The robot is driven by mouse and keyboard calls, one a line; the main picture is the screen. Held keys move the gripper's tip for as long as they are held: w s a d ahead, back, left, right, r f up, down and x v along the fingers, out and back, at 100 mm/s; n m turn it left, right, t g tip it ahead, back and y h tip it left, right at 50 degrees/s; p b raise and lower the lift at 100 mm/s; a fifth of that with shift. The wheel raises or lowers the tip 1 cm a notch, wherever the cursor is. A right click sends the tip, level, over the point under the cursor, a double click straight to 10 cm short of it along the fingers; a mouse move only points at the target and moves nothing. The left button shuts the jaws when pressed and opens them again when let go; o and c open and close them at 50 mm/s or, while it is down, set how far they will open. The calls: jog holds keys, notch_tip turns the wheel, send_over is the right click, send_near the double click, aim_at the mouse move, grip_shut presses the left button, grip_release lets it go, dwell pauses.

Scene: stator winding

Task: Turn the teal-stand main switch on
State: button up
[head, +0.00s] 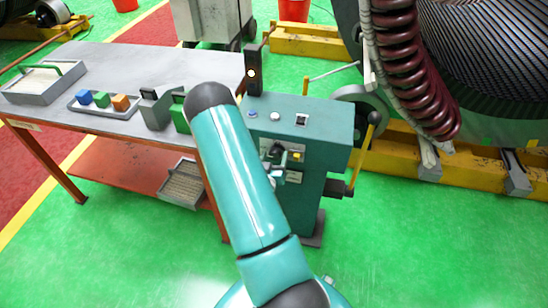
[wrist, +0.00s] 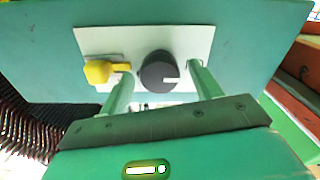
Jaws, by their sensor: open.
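The teal stand (head: 325,125) is right of the table in the head view. Its front bears a pale plate (wrist: 190,42) with a dark round knob (wrist: 155,72) and a yellow lever (wrist: 100,71). The knob's white mark points right in the wrist view. Which of the two is the main switch is not labelled legibly. My gripper (wrist: 159,70) is open, with one finger on each side of the knob in the picture; whether they touch it cannot be told. In the head view my arm partly hides the plate, with the yellow part (head: 298,156) still visible.
The stand's top carries small buttons (head: 275,116) and a dark post with a lit lamp (head: 252,73). The grey table (head: 110,60) at left holds a tray of coloured blocks (head: 102,101). Green floor is open in front.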

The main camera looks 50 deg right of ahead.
jog(key=shift+d, duration=0.15)
jog(key=c, duration=1)
jog(key=shift+o, duration=0.2)
jog(key=shift+m, duration=0.3)
jog(key=m, duration=0.3)
jog(key=shift+m, duration=0.3)
jog(key=m, duration=0.4)
jog(key=shift+s+m, duration=0.1)
jog(key=shift+m, duration=0.2)
jog(key=m, duration=0.9)
jog(key=shift+f, duration=0.1)
